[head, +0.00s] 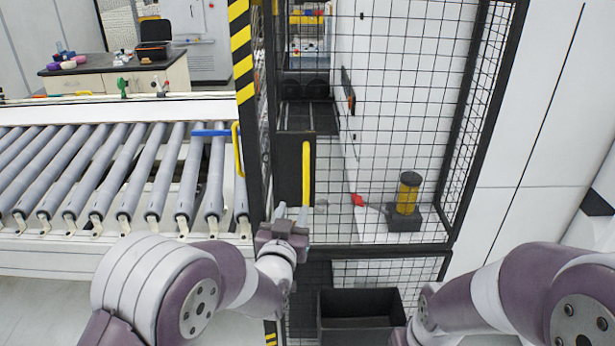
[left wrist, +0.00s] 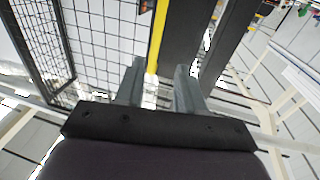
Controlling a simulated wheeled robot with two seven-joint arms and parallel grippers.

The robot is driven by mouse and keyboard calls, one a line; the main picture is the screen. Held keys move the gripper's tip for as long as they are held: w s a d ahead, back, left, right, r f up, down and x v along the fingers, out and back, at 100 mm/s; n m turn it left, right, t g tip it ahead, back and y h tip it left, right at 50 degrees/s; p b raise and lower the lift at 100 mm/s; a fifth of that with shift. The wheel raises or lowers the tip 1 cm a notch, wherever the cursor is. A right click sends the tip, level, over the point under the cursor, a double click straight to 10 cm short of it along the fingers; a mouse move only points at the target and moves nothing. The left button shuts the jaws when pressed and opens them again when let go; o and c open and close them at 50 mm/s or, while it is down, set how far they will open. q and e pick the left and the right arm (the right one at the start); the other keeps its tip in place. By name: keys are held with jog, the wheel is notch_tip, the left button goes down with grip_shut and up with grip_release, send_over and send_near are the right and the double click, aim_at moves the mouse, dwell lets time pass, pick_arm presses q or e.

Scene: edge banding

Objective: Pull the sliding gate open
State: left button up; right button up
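The sliding gate (head: 395,150) is a black-framed wire mesh panel in the middle of the head view. A dark plate with an upright yellow handle (head: 306,174) is at its left side. The handle also shows in the left wrist view (left wrist: 157,36). My left gripper (head: 291,212) is open just below the plate. In the left wrist view its two grey fingers (left wrist: 157,84) stand apart, with the handle's lower end at the gap between their tips. I cannot tell whether they touch it. My right arm comes in at the lower right, but its gripper is not visible.
A roller conveyor (head: 110,170) lies left of the striped post (head: 241,50). A black bin (head: 360,306) stands low in front of the mesh. Behind the mesh is a yellow and black device (head: 408,195). A dark-topped bench (head: 120,68) is at the back left.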

aim_at(306, 186)
pick_arm(q)
jog(key=w+d+p, duration=0.1)
jog(key=w, duration=0.2)
jog(key=w+d+p, duration=0.1)
jog(key=w, duration=0.3)
jog(key=w+d+p, duration=0.1)
jog(key=w, duration=0.3)
jog(key=shift+f+p, duration=0.25)
jog(key=shift+p, duration=0.05)
jog(key=shift+w+a+r, duration=0.15)
jog(key=shift+w, duration=0.15)
jog(key=shift+w+d, duration=0.25)
jog(key=shift+f, duration=0.2)
grip_shut()
